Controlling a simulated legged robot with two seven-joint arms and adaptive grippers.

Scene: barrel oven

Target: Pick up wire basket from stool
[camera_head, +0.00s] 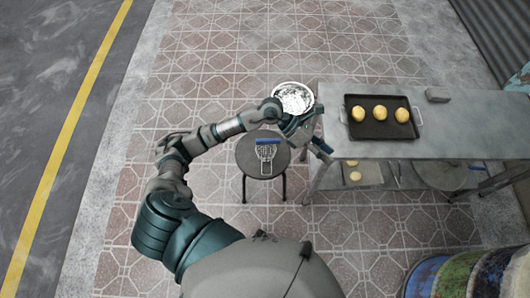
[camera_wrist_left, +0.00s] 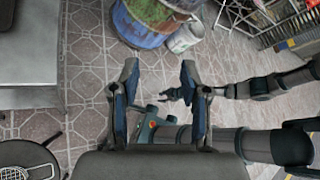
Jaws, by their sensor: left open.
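The wire basket (camera_head: 265,154) lies on the dark round stool (camera_head: 246,160) in the head view, with a blue bar along its upper edge. In the left wrist view, the stool (camera_wrist_left: 42,155) and part of the wire basket (camera_wrist_left: 14,173) are cut off at the lower left. My left gripper (camera_head: 320,130) is right of and above the stool in the picture, beside the table corner, apart from the basket. Its fingers (camera_wrist_left: 158,75) are spread and empty in the wrist view. My right gripper (camera_wrist_left: 176,95) shows small and partly unclear there.
A metal table (camera_head: 450,140) right of the stool carries a black tray (camera_head: 388,132) with three round yellow buns and a grey block (camera_head: 438,95). A shiny metal bowl (camera_head: 293,97) is behind my left wrist. A painted barrel (camera_head: 470,275) stands at lower right. Tiled floor left of the stool is clear.

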